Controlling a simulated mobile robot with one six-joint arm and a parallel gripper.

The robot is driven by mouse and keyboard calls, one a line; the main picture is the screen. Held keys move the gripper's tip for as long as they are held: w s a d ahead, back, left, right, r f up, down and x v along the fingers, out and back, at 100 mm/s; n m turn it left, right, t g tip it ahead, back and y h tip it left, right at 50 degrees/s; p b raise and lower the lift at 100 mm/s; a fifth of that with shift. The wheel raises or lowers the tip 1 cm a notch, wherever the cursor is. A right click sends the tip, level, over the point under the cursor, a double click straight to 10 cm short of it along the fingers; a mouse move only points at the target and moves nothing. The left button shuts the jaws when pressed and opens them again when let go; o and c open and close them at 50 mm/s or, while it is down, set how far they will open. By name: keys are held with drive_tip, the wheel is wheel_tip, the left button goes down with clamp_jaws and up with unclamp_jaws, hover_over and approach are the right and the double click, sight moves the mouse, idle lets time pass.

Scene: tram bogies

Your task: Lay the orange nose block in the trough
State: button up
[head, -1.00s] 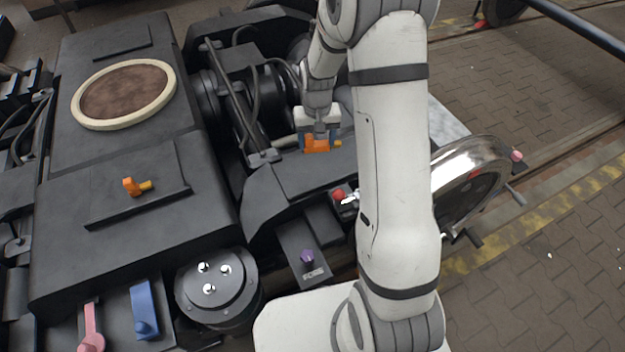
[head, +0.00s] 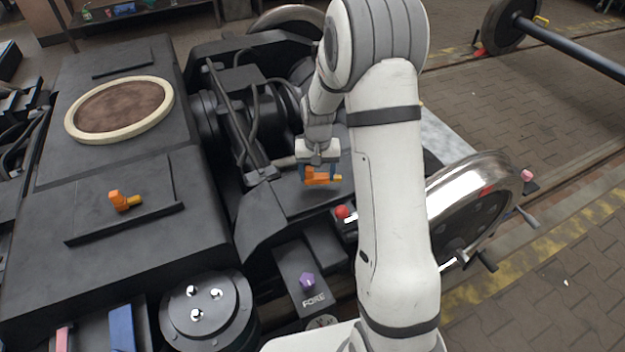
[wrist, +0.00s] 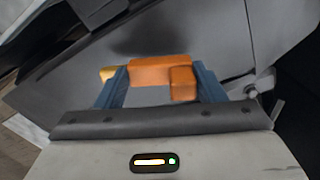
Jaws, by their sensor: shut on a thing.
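My gripper (head: 320,178) is shut on an orange block (head: 317,175) with a small yellow-orange peg at its side. In the wrist view the block (wrist: 160,72) sits between the two blue fingers, and its peg shows past the left finger. The gripper holds it over the dark sloping frame plate (head: 300,199) in the middle; I cannot tell the gap below it. A second, similar orange piece with a yellow peg (head: 119,200) rests on the dark left housing, behind a low ledge (head: 125,225). I cannot make out for certain which part is the trough.
A red knob (head: 342,212) and a shiny wheel (head: 470,205) stand to the right of the plate. A purple knob (head: 307,280) is on a block marked FORE in front. A round hub with silver studs (head: 205,310) is at front left. Cables and rods (head: 238,120) lie behind left.

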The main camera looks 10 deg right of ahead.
sight(317, 177)
drive_tip(key=shift+f, duration=1.1)
drive_tip(key=shift+f, duration=0.25)
drive_tip(key=o, duration=1)
drive_tip(key=shift+r, duration=0.1)
wheel_tip(317, 177, up, 12)
drive_tip(key=p, duration=0.2)
drive_tip(key=s+r+n+t, duration=0.1)
drive_tip(key=s+r, duration=0.4)
drive_tip(key=s, duration=0.7)
drive_tip(key=s+a+r+n, duration=0.1)
drive_tip(key=s+r, duration=0.4)
drive_tip(key=s, duration=0.8)
drive_tip(key=shift+s+a+t, duration=0.2)
drive_tip(key=shift+a+t, duration=0.05)
drive_tip(key=shift+t, duration=0.15)
